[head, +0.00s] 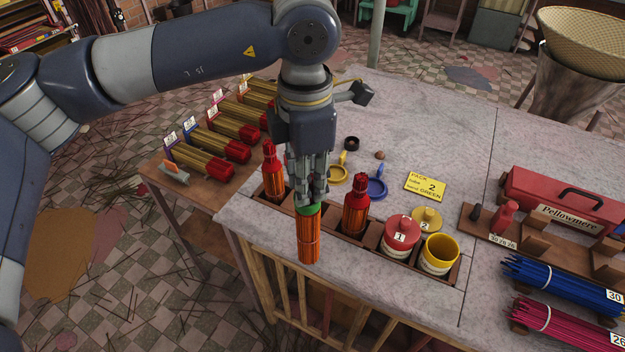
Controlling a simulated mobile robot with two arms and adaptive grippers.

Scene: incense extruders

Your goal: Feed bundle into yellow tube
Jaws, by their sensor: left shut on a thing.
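My left gripper (313,200) points down and is shut on the top of an orange stick bundle (309,245). The yellow tube (438,256) stands open and upright at the right end of the rack (398,262), apart from the bundle. A yellow lid (427,219) marked 2 lies behind it. My right gripper is not in view.
A red-lidded tube (401,236) marked 1 is left of the yellow tube. A yellow card (426,186) reads pack tube 2, band green. Blue bundles (560,287) lie right; the tabletop between is clear.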

